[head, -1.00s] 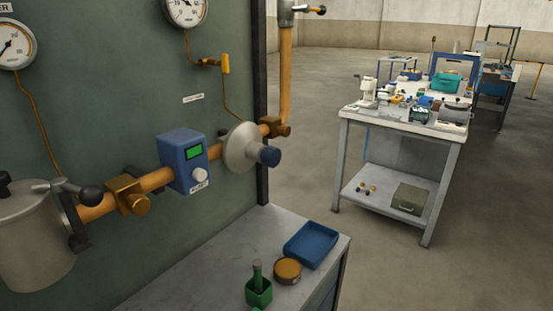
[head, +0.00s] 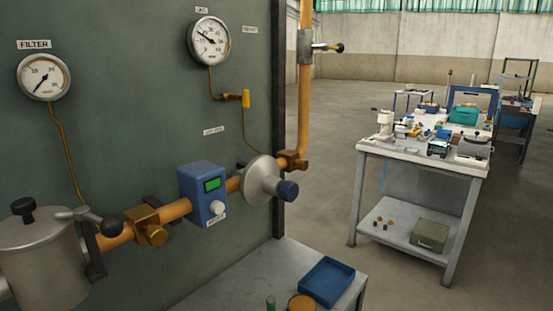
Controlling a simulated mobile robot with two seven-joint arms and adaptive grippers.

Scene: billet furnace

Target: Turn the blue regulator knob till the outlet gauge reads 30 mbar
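The upper gauge (head: 209,42), joined by a thin copper tube to the pipe near the regulator, is fully in view. Its needle points to the upper left, and the exact reading is too small to tell. A second gauge (head: 43,77) under a FILTER label hangs at the left. Neither of my grippers is in view, and nothing touches the knob.
A blue box with a green display (head: 203,194) sits on the pipe left of the regulator. Below are a bench (head: 225,277) and a blue tray (head: 327,281).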

